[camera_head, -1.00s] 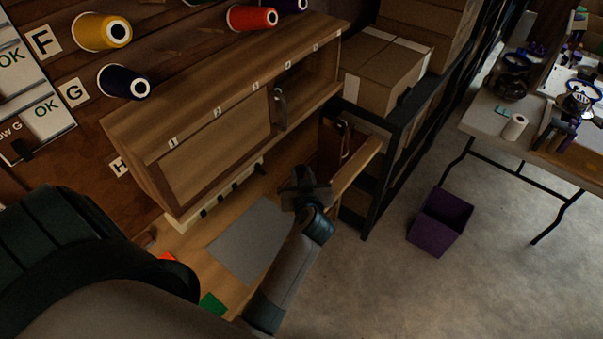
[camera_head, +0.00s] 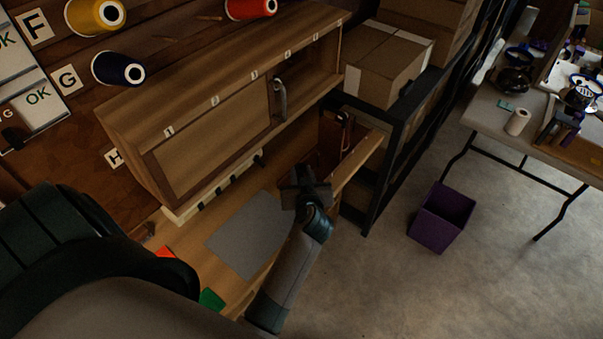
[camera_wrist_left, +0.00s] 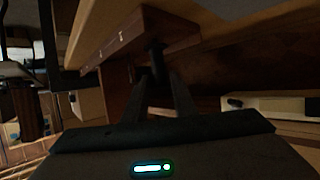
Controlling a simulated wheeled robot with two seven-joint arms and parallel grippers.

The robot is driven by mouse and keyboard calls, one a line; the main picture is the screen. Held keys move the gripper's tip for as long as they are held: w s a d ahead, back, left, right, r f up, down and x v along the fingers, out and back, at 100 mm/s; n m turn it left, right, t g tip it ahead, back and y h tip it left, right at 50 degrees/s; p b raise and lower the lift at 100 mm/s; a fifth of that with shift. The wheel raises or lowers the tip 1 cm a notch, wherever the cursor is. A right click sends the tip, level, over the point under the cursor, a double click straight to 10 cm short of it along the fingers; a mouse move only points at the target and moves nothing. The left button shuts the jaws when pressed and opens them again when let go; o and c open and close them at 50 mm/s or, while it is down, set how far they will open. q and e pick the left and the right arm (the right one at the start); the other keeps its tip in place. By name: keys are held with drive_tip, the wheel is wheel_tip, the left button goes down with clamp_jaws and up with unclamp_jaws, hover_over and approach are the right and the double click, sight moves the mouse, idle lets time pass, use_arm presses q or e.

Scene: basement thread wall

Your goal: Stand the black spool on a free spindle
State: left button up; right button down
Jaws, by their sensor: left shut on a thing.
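My left gripper (camera_head: 305,190) is over the bench beside the grey mat, below the wooden cabinet. In the left wrist view its fingers (camera_wrist_left: 157,75) close on a small dark thing (camera_wrist_left: 156,50) against wood. I cannot tell whether that is the black spool or a handle. A very dark blue spool (camera_head: 118,68) sits on the wall by the letter G, with a yellow spool (camera_head: 95,16) and a red spool (camera_head: 250,8) above. Thin wooden pegs (camera_head: 170,39) on the wall look bare. No spool is clearly black. My right gripper is not in view.
The numbered cabinet (camera_head: 215,125) overhangs the bench, with a metal handle (camera_head: 280,97). An open wooden compartment (camera_head: 358,163) juts out right of my gripper. A black shelf rack (camera_head: 385,180) with cardboard boxes stands beyond. A purple bin (camera_head: 441,218) is on open floor.

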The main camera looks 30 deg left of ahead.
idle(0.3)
use_arm(q)
drive_tip(key=shift+f+b, duration=0.35)
drive_tip(key=shift+f, duration=0.05)
drive_tip(key=shift+r, duration=0.1)
drive_tip(key=o, duration=1.1)
